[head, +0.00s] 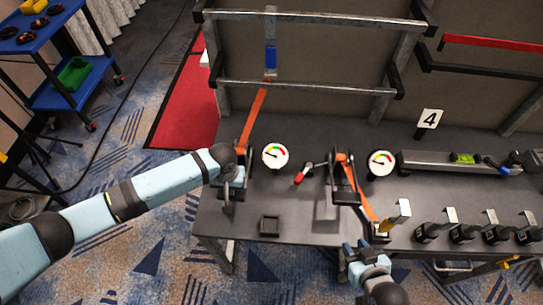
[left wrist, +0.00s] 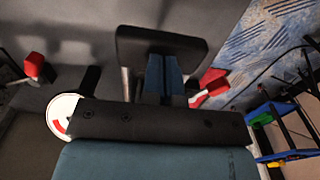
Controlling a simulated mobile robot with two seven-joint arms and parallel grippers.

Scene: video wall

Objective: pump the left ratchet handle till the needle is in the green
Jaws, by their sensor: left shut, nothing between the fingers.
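The left ratchet (head: 243,150) sits at the left of the grey bench, with an orange strap running up from it. My left gripper (head: 230,190) is at it and covers much of it. In the left wrist view the blue fingers (left wrist: 165,75) are shut and empty, close against a black crossbar (left wrist: 160,45) that looks like the ratchet handle; contact is unclear. The left gauge (head: 275,155) is right of the ratchet; its needle seems to point left, away from the green. My right gripper (head: 356,247) is at the bench's front edge, its fingers unclear.
A second ratchet (head: 346,190) with orange strap and a right gauge (head: 381,162) stand mid-bench. A red-ended lever (head: 303,173) lies between the gauges. A small black tray (head: 270,224) is in front. Several black clamps (head: 463,233) line the right. A metal frame rises behind.

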